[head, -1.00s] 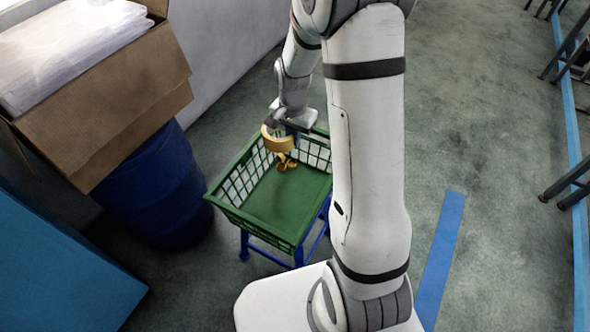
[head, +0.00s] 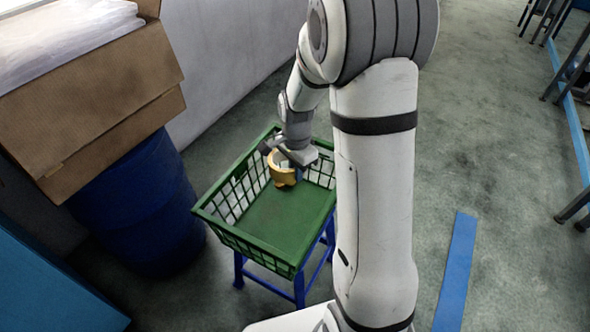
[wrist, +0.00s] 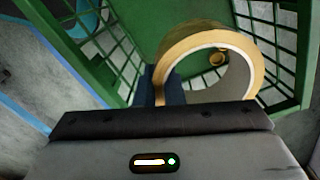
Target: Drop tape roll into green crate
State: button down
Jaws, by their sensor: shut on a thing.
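The tape roll (head: 274,168) is a tan ring, held upright in my gripper (head: 289,162). It hangs at the far end of the green crate (head: 262,222), seemingly just inside the rim; I cannot tell how far it is above the floor. In the wrist view, dark blue fingers (wrist: 166,84) pinch the wall of the tape roll (wrist: 254,62) at its left side. The crate (wrist: 285,78) shows behind and around it. A small golden object (wrist: 219,58) shows through the ring, seemingly in the crate.
The crate stands on a blue stand (head: 270,283). A blue barrel (head: 150,205) with an open cardboard box (head: 110,105) on top is to the left, near a grey wall (head: 215,65). Open floor (head: 490,140) lies to the right.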

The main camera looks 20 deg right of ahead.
notch_tip(320, 180, down, 4)
jog(key=shift+r+b, duration=0.25)
jog(key=shift+b, duration=0.8)
jog(key=c, duration=1.5)
grip_release()
jog(key=shift+o, duration=0.2)
notch_tip(320, 180, up, 8)
jog(key=shift+f+p, duration=0.1)
jog(key=shift+p, duration=0.95)
jog(key=s+a+r+n+t+p, duration=0.1)
jog(key=s+r+n+p, duration=0.5)
jog(key=r, duration=0.7)
jog(key=s+a+r+n+t+p, duration=0.1)
jog(key=s+r+n+p, duration=0.6)
jog(key=s+r+p, duration=0.4)
notch_tip(320, 180, up, 4)
jog(key=shift+s+f+n+t, duration=0.2)
jog(key=shift+s+n+t, duration=0.1)
jog(key=shift+s, duration=0.6)
